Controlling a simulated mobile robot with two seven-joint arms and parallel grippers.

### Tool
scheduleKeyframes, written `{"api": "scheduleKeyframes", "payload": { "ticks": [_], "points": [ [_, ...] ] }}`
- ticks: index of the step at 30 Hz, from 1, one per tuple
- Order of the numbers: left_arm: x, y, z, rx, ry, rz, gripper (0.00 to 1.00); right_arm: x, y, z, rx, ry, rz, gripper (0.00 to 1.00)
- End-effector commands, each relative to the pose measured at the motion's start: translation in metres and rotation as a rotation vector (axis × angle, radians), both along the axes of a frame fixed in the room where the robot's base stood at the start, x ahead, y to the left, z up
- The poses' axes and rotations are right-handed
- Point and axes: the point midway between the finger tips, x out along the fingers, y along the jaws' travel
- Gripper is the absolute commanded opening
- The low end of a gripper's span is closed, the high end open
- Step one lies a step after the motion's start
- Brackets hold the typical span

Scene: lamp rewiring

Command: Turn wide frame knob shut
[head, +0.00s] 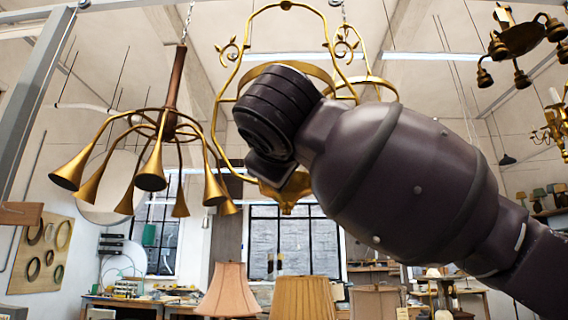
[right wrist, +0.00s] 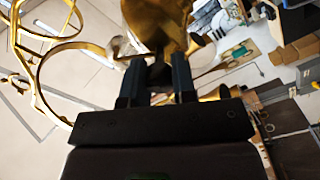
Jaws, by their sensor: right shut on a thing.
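The wide frame is a hanging brass lantern frame (head: 287,5) with curved side bars, in the upper middle of the head view. A brass piece (head: 287,196) shows at its bottom, partly behind my right wrist. In the right wrist view the frame's brass ring (right wrist: 42,72) is at the left and a wide brass body (right wrist: 158,18) is at the top middle. My right gripper (right wrist: 159,66) has its two dark fingers around a small part below that body, which I take as the knob. The knob is mostly hidden between the fingers. My left gripper is not in view.
A brass chandelier with trumpet-shaped arms (head: 150,172) hangs left of the frame. Another dark chandelier (head: 522,38) hangs at the upper right. Fabric lampshades (head: 228,287) stand below. My right arm hides much of the frame's right side.

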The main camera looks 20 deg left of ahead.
Motion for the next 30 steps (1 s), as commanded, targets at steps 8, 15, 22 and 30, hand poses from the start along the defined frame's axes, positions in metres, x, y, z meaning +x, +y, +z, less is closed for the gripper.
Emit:
{"api": "scheduleKeyframes", "payload": {
  "ticks": [8,15,22,30],
  "points": [
    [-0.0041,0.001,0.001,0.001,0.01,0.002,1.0,-0.0003,0.0004,-0.0003,-0.246,-0.07,0.001,0.02],
    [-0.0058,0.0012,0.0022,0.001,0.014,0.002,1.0,-0.0003,0.0004,-0.001,-0.415,-0.119,0.001,0.02],
    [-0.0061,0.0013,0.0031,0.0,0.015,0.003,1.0,-0.0003,0.0005,-0.0014,-0.518,-0.148,0.001,0.02],
    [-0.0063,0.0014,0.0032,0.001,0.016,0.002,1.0,-0.0003,0.0007,-0.002,-0.567,-0.162,0.001,0.02]
  ]
}}
